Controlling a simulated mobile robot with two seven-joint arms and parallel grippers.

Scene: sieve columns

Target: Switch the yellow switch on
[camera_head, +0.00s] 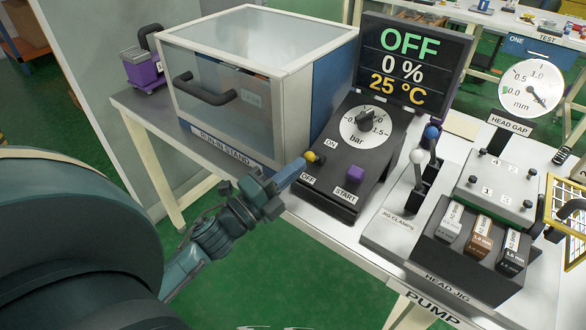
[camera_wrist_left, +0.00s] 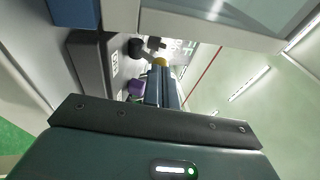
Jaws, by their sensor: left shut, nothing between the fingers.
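The yellow switch (camera_head: 310,157) is a small yellow-tipped lever on the left side of the dark control panel (camera_head: 333,186), between the labels ON and OFF. My left gripper (camera_head: 296,168) is shut and empty, with its blue fingertips right at the yellow tip on the OFF-label side. I cannot tell whether they touch. In the left wrist view the yellow switch (camera_wrist_left: 159,62) shows just beyond the ends of my left gripper's fingers (camera_wrist_left: 163,82), which partly cover it. The display (camera_head: 410,67) above the panel reads OFF, 0 % and 25 °C.
A purple START button (camera_head: 355,174) and a round dial (camera_head: 365,126) share the panel. The glass-sided run-in stand (camera_head: 255,75) stands close on the left. Jig clamps with levers (camera_head: 416,180) and the head jig (camera_head: 470,250) stand to the right.

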